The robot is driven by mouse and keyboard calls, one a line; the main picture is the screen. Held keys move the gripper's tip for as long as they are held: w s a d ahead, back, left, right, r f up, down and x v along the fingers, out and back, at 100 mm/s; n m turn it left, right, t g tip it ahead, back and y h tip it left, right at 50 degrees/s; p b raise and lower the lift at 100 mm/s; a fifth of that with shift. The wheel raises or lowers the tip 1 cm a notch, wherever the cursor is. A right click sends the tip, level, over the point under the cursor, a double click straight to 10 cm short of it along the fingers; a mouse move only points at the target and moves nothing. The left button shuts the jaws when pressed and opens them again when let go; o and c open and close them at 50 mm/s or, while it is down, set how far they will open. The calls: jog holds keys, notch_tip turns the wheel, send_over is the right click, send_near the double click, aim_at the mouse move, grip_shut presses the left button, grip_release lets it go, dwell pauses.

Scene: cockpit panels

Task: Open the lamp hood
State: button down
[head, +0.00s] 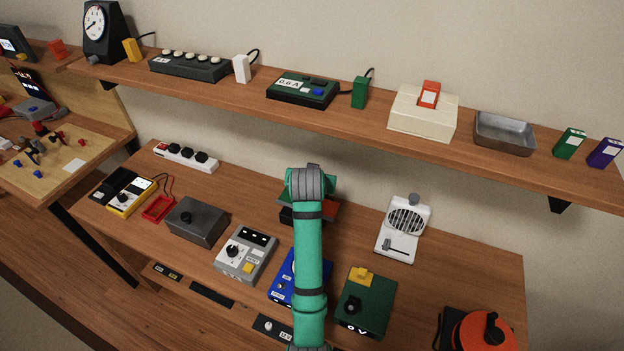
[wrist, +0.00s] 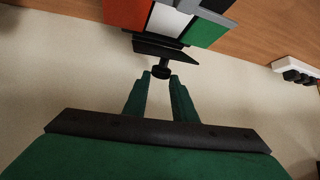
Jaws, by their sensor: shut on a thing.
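In the wrist view a box with orange, white and green panels (wrist: 173,20) stands at the top. A dark flat plate (wrist: 165,51), which looks like the lamp hood, sits at its edge at a slight slant and carries a small black knob (wrist: 161,72). My gripper (wrist: 160,77) has its two green fingers on either side of this knob, shut on it. In the head view the box (head: 331,209) is mostly hidden behind my green arm, with red and green parts showing. My fingers and the knob are hidden there.
A white speaker unit (head: 404,228) stands right of the box. A white power strip (head: 186,156) lies behind left. A blue meter (head: 283,282), grey meter (head: 245,254) and green meter (head: 362,300) stand in front. The shelf (head: 365,122) runs above, behind.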

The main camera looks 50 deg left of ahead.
jog(key=shift+w+r, duration=0.25)
jog(key=shift+r, duration=0.1)
jog(key=c, duration=1.6)
grip_release()
jog(key=shift+d, duration=0.1)
jog(key=shift+o, duration=0.7)
jog(key=shift+s+f, duration=0.15)
jog(key=v, duration=1.1)
jog(key=shift+f, duration=0.1)
